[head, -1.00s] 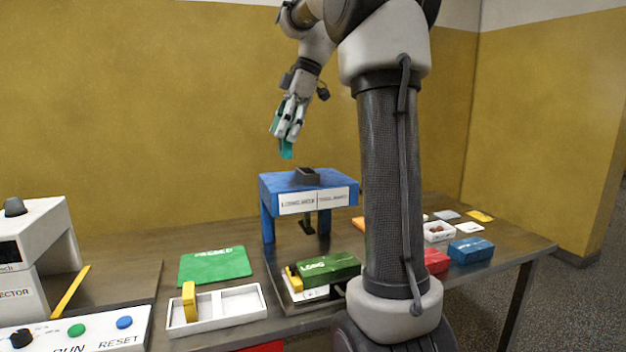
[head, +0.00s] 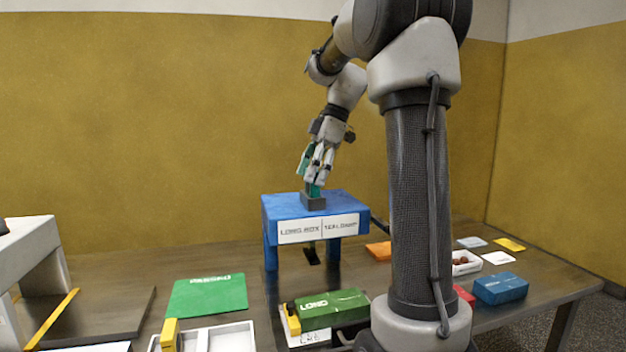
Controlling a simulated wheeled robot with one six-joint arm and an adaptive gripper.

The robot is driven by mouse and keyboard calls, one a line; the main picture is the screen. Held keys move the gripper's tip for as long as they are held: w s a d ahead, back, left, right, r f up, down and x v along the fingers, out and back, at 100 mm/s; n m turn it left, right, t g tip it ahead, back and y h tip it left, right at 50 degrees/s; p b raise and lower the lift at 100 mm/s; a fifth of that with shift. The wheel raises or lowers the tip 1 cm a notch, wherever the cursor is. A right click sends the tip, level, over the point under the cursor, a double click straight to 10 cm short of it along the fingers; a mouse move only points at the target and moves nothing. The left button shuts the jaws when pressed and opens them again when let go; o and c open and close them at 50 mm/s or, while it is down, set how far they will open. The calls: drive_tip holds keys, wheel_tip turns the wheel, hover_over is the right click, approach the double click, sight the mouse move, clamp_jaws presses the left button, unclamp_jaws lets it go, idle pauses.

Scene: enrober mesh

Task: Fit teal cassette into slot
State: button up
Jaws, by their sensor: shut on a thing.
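The teal cassette (head: 314,190) is held upright in my gripper (head: 316,180), and its lower end is at the top of the dark slot collar (head: 313,203). I cannot tell whether its tip is inside the opening or just above or behind it. The collar stands on the blue stand (head: 280,206), which has white labels on its front. My gripper is shut on the cassette, and its fingers hide much of it.
A green box (head: 335,306) with a yellow end lies in front of the stand. A green mat (head: 207,295) and a white tray (head: 235,338) are at the left.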

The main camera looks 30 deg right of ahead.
drive_tip(key=shift+f, duration=0.85)
drive_tip(key=o, duration=1)
drive_tip(key=shift+f, duration=0.1)
drive_tip(key=v, duration=1.1)
drive_tip(key=s+a+f+m+t+h, duration=0.15)
drive_tip(key=s+a+f+m, duration=0.25)
drive_tip(key=s+a+m, duration=0.5)
drive_tip(key=s+f+m+h, duration=0.1)
drive_tip(key=s+f+m, duration=0.1)
drive_tip(key=s+f, duration=0.2)
drive_tip(key=s+f+m+t+h, duration=0.1)
drive_tip(key=s+f+m, duration=0.1)
drive_tip(key=s+f, duration=0.2)
drive_tip(key=s+f+m+h, duration=0.1)
drive_tip(key=s+f, duration=0.4)
drive_tip(key=shift+s+a+m+t, duration=0.15)
drive_tip(key=shift+s+m+t, duration=0.15)
drive_tip(key=shift+m+t, duration=0.1)
